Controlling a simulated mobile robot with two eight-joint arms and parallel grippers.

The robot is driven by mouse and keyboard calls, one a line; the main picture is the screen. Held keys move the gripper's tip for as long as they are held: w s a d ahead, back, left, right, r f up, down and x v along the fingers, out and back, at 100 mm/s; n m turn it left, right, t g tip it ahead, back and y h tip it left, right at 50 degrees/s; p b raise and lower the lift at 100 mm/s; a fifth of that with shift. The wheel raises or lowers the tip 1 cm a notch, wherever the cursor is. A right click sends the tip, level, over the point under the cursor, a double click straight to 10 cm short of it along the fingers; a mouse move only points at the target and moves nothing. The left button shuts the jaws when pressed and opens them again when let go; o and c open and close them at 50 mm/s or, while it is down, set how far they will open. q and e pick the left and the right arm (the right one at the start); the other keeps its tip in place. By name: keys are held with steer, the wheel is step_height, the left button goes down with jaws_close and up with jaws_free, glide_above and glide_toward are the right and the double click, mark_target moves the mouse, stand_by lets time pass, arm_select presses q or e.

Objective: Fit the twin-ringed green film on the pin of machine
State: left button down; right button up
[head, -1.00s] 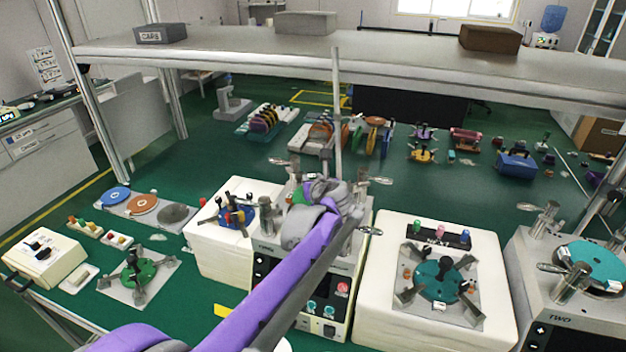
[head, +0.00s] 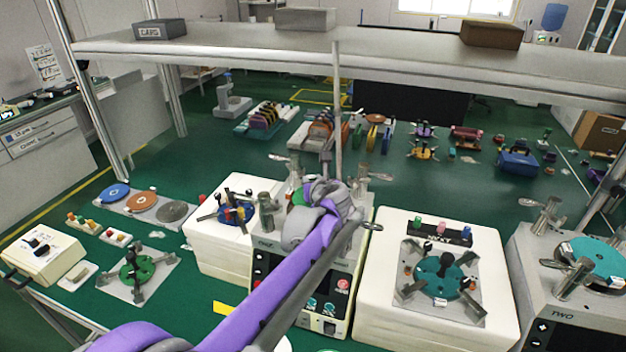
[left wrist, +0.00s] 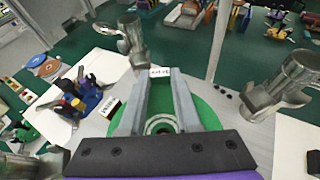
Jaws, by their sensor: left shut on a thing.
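The green film (left wrist: 205,112) lies under my left gripper in the left wrist view, a round disc with a ringed centre (left wrist: 162,124) between the fingers. A sliver of the green film (head: 298,198) also shows left of the gripper in the head view. My left gripper (head: 322,190) is over the middle machine (head: 340,285). In the left wrist view its fingers (left wrist: 165,76) are shut on the film near a small white label. The machine's pin is hidden, and I cannot tell whether the film is around it. My right gripper is not in view.
Metal clamp posts (left wrist: 275,85) (left wrist: 133,42) stand close on both sides of the film. A white block with a teal fixture (head: 440,278) stands to the right, before another machine (head: 565,310). A vertical pole (head: 338,120) rises behind the gripper.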

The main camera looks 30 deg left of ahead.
arm_select(q)
steer(key=shift+s+f, duration=0.15)
steer(key=shift+f, duration=0.25)
steer(key=c, duration=0.5)
jaws_free()
steer(key=shift+c, duration=0.2)
steer(key=shift+d, duration=0.1)
steer(key=shift+s+d, duration=0.15)
steer(key=shift+s, duration=0.05)
steer(key=v, duration=1)
steer(key=shift+s+r, duration=0.2)
steer(key=shift+r, duration=0.1)
steer(key=shift+f, duration=0.1)
